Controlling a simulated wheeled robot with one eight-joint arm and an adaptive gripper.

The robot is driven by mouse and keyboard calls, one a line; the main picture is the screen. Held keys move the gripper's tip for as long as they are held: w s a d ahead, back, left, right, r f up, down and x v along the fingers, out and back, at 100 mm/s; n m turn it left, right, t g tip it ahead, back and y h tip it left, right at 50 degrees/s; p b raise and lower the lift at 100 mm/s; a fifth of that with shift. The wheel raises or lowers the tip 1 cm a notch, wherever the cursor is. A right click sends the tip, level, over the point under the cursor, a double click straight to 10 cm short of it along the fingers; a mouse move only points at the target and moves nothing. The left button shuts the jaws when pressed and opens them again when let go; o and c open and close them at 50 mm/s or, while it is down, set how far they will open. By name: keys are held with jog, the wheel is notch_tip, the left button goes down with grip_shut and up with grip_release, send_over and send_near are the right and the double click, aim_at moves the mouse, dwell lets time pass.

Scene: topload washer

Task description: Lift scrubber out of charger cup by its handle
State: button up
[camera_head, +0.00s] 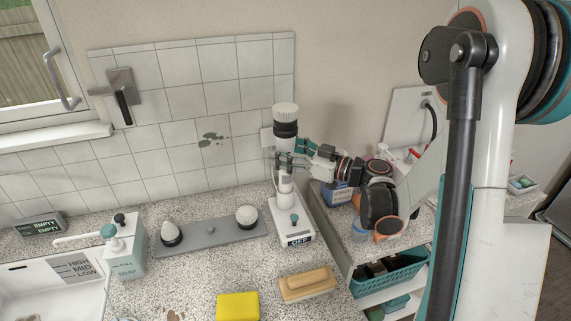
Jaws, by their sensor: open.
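The scrubber (286,112) stands upright, with a ribbed white head on top and a dark collar below it. Its lower end goes down to the white charger (305,228), which has a green knob and a dark "OFF" label. The cup around its lower end is small and partly covered. My gripper (284,160) reaches in from the right at the scrubber's handle, below the dark collar. Its jaws are open, with fingers around or beside the handle; I cannot tell whether they touch it.
A grey tray (208,244) with two white-topped pieces lies left of the charger. A wooden block (308,284) and yellow sponge (238,307) lie in front. A soap dispenser (125,248) stands beside the sink (22,279). The tiled wall (235,92) is close behind.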

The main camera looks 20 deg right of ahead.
jog(key=shift+c, duration=0.6)
grip_shut()
jog(key=shift+r, duration=0.1)
